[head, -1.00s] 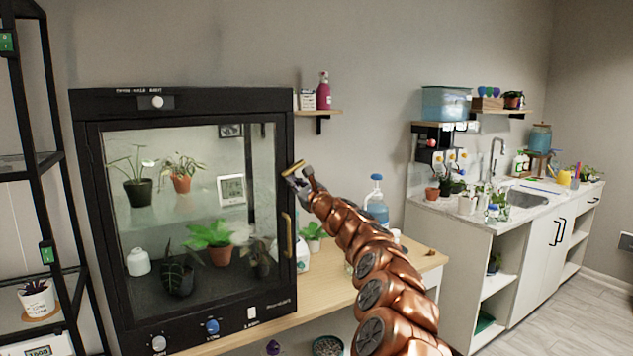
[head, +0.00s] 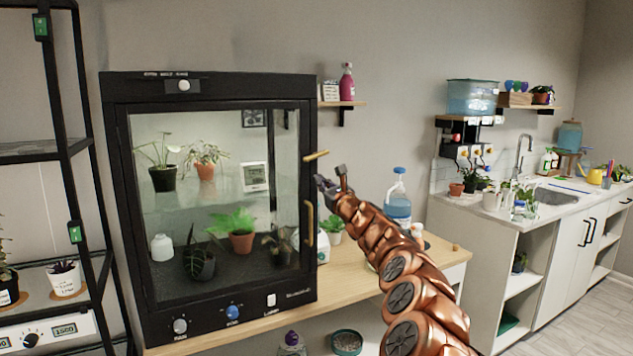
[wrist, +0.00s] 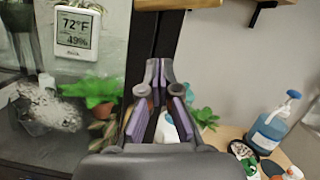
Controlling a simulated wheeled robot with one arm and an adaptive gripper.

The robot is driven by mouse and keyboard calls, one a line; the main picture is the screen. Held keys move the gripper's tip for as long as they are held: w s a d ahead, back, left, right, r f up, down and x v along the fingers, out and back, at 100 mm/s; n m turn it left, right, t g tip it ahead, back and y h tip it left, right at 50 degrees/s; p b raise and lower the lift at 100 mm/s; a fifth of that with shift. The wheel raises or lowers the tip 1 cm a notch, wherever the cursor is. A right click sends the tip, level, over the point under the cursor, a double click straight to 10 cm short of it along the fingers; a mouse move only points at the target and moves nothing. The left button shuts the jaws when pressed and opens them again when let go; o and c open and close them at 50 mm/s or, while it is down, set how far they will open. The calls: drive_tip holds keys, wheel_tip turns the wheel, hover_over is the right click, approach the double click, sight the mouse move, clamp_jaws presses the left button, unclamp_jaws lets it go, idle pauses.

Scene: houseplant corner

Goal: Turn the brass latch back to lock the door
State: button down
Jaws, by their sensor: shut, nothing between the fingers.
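The brass latch (head: 316,155) is a short bar on the right edge of the black cabinet, beside the glass door (head: 215,280). It lies near level, its right end slightly higher, and sticks out past the cabinet's edge. The door sits flush in its frame, with a brass pull handle (head: 309,222) lower down. My gripper (head: 322,183) is just below the latch, apart from it, and is shut and empty. In the wrist view the gripper (wrist: 161,72) faces the cabinet's right edge, and the latch is out of sight there.
A wooden table (head: 400,270) carries the cabinet, a blue bottle (head: 398,195) and a small plant (head: 333,229) to its right. A wall shelf (head: 342,103) with a pink bottle is above right. A black rack (head: 75,150) stands at left.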

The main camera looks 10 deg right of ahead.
drive_tip(key=shift+s+d+f, duration=0.1)
drive_tip(key=shift+s+f, duration=0.15)
drive_tip(key=shift+s, duration=0.25)
drive_tip(key=b+v, duration=0.3)
drive_tip(key=v, duration=0.5)
drive_tip(key=shift+r, duration=0.1)
idle(0.5)
